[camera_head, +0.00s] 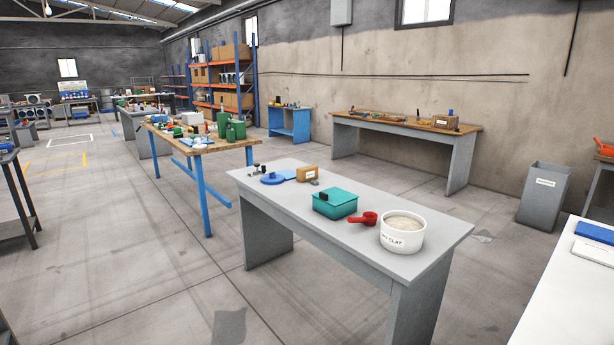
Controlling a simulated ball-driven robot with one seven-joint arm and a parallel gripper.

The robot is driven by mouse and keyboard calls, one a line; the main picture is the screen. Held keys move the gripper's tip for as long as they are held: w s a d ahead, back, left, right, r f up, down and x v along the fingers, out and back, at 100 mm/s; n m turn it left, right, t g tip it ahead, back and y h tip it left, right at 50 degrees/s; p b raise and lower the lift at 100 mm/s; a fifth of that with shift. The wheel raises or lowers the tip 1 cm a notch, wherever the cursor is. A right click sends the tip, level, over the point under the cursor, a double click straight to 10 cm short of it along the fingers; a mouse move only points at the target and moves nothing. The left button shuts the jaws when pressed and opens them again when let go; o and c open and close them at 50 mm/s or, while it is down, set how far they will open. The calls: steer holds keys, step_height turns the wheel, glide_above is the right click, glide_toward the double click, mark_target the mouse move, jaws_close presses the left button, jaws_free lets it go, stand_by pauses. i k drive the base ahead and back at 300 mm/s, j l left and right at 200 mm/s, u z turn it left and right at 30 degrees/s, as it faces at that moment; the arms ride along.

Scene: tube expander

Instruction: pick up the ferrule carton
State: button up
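A small brown carton (307,174) with a white label sits at the far part of the grey table, behind a teal box. Another brown carton (444,122) with a pale label stands on the wooden-topped bench by the wall. Both labels are too small to read, so I cannot tell which is the ferrule carton. My gripper is not in view.
The grey table (285,205) also holds a blue round item (272,179), a teal box (335,202), a red scoop (363,219) and a white tub (402,232). A grey bin (543,195) stands at right. Open floor lies left of the table.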

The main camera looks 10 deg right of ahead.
mark_target(310, 173)
steer(key=i+u, duration=0.1)
steer(key=i, duration=1.75)
